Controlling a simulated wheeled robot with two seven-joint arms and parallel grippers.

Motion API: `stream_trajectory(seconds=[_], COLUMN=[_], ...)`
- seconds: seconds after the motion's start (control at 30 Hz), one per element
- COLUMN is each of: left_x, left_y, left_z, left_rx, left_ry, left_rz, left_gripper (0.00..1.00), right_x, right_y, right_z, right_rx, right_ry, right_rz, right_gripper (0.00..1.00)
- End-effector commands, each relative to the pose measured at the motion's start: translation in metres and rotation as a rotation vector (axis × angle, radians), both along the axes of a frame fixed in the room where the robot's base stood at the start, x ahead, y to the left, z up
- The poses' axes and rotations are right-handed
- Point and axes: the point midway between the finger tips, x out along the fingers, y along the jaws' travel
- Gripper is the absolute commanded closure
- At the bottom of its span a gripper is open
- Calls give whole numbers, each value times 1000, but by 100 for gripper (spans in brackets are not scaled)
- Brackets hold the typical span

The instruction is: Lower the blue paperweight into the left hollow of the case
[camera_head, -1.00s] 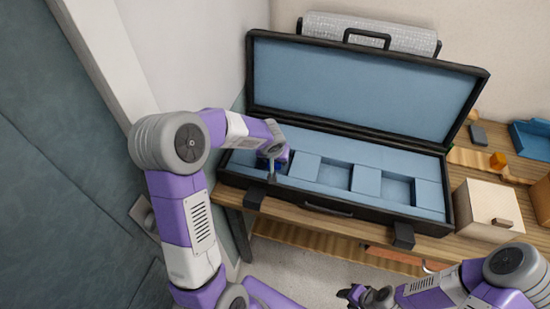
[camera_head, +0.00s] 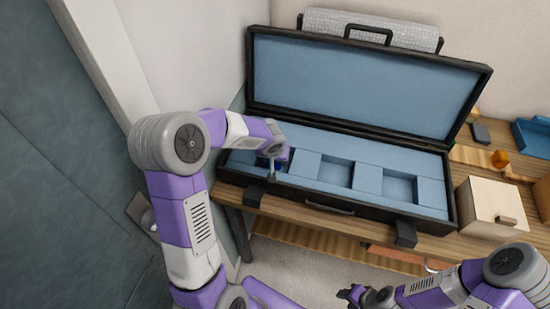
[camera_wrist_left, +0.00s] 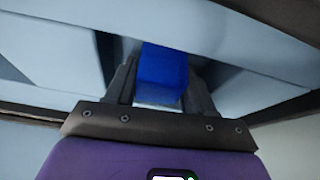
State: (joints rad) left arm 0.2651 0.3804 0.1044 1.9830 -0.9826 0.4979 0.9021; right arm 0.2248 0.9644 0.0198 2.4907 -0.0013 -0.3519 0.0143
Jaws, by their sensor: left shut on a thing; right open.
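The black case (camera_head: 330,208) stands open on the wooden table, with a pale blue lining and three hollows in a row. My left gripper (camera_head: 272,160) is at the left hollow, pointing down into it. In the left wrist view the blue paperweight (camera_wrist_left: 162,76) sits between the fingers of my left gripper (camera_wrist_left: 160,82), which is shut on it. In the head view the paperweight is mostly hidden by the gripper. Whether it touches the hollow's floor cannot be told. The middle hollow (camera_head: 335,173) and right hollow (camera_head: 398,187) are empty. My right gripper (camera_head: 350,294) is open and empty, low in front of the table.
The case's lid (camera_head: 360,85) stands raised at the back. A pale wooden box (camera_head: 488,208) stands right of the case. Beyond it are a small amber object (camera_head: 500,158), a dark block (camera_head: 480,134) and a blue tray (camera_head: 533,137). A wall is close on the left.

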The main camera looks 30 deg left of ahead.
Motion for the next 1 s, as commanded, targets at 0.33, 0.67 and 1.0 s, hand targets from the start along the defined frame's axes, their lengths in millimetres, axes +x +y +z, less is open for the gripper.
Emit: stream_trajectory(seconds=[0.33,0.67,1.0], left_x=[0,-1,-18], left_y=[0,0,-6], left_z=[0,2,50], left_rx=[0,0,1], left_ry=[-1,0,-4], left_rz=[0,0,1], left_gripper=[28,17,17], right_x=[0,0,0], right_y=[0,0,0], right_z=[0,0,13], right_rx=[0,0,0], right_ry=[0,0,0], right_rz=[0,0,0], right_gripper=[57,57,57])
